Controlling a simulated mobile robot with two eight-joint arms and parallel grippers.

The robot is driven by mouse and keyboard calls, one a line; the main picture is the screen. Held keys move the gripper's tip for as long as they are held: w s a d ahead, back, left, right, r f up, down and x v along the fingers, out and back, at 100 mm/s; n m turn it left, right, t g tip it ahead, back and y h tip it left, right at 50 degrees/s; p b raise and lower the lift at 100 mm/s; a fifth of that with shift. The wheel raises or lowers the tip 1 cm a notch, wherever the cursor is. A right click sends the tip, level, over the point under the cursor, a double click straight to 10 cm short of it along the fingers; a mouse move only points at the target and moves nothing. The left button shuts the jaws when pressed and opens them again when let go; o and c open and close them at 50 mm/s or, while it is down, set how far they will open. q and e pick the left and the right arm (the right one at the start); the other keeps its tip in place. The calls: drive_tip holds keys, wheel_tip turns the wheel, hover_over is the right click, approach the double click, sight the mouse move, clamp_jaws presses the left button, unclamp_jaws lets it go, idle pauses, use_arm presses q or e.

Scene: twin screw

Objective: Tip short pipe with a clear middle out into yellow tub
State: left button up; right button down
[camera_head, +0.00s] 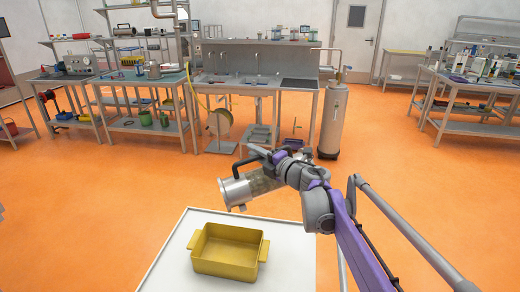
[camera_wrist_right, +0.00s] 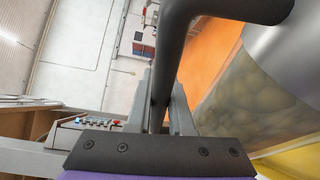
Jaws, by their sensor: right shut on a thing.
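The short pipe (camera_head: 236,192) has metal ends, a clear middle and a black handle (camera_head: 240,165). It is held in the air, lying over with one end toward the left and slightly down. My right gripper (camera_wrist_right: 165,105) is shut on the handle. In the right wrist view the clear middle (camera_wrist_right: 250,100) shows pale, rounded lumps inside. The yellow tub (camera_head: 228,266) stands on the white table below the pipe's left end, and its visible inside looks empty. It shows at the lower right of the wrist view (camera_wrist_right: 295,163). My left gripper is out of view.
The white table top (camera_head: 180,272) is bare around the tub. Beyond the orange floor stand workbenches (camera_head: 140,124) with tools, a sink bench (camera_head: 255,85) and a grey cylinder tank (camera_head: 332,120), all well clear of my arm.

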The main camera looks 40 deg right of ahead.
sight(230, 179)
drive_tip(key=shift+w+a+f+n+g+h+p, duration=0.15)
drive_tip(key=shift+w+a+n+g+p, duration=0.1)
drive_tip(key=shift+a+n, duration=0.35)
drive_tip(key=shift+w+a+f+n+g+h+p, duration=0.1)
drive_tip(key=shift+w+a+f+n+g, duration=0.1)
drive_tip(key=shift+a+n, duration=0.4)
drive_tip(key=shift+w+a+f+n+g+h+p, duration=0.15)
drive_tip(key=shift+w+a+n+p, duration=0.1)
drive_tip(key=shift+a+n, duration=0.35)
drive_tip(key=shift+w+a+f+b, duration=0.2)
drive_tip(key=shift+a+f+b, duration=0.25)
drive_tip(key=shift+f, duration=0.2)
drive_tip(key=shift+a+f+n, duration=0.3)
drive_tip(key=shift+a+f, duration=0.05)
drive_tip(key=shift+w+a+f+n+g+b, duration=0.3)
drive_tip(key=shift+a+f+n+b, duration=0.1)
drive_tip(key=shift+a+f+b, duration=0.25)
drive_tip(key=shift+w+a+f+n+h+b, duration=0.2)
drive_tip(key=shift+a+f+n+h+b, duration=0.25)
drive_tip(key=shift+a+f+b, duration=0.3)
drive_tip(key=shift+w+a+f+n+g+b, duration=0.1)
drive_tip(key=shift+a+f+n+g+b, duration=0.15)
drive_tip(key=shift+f+g+b, duration=0.1)
drive_tip(key=shift+w+a, duration=0.1)
drive_tip(key=shift+a, duration=0.05)
